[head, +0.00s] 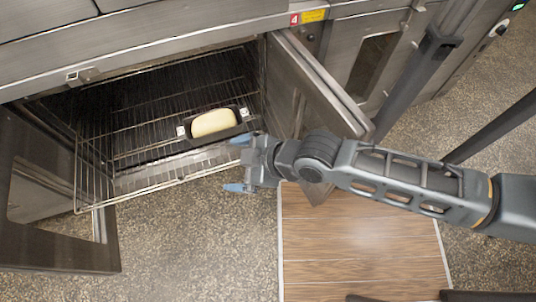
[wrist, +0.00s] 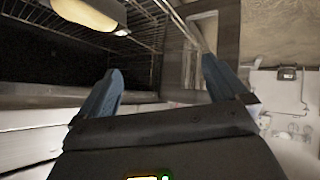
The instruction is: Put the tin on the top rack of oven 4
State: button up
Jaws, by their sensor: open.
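The dark tin (head: 217,136), filled with a pale loaf or dough and with light tabs at both ends, sits on the wire rack (head: 125,182) of the oven. The rack sticks out past the oven front. A red label reading 4 (head: 295,19) is on the oven's top edge, at the right. My gripper (head: 239,164) is open and empty, in front of the tin's right end and apart from it. In the wrist view the fingers (wrist: 162,82) are spread with nothing between them, and the tin's loaf (wrist: 92,14) shows at the upper left.
The right oven door (head: 318,82) stands open close beside my gripper and arm. The left door (head: 62,205) is also open. A wood-topped surface (head: 355,235) lies below my arm. Speckled floor (head: 185,245) is clear in front of the rack.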

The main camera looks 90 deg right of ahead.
jog(key=s+a+r+t+y, duration=0.1)
jog(key=s+a+r+t, duration=0.1)
jog(key=r, duration=0.6)
jog(key=s+a+r+t+y, duration=0.2)
jog(key=s+a+r+t, duration=0.1)
jog(key=r, duration=0.6)
jog(key=shift+s+a, duration=0.85)
jog(key=shift+a, duration=0.35)
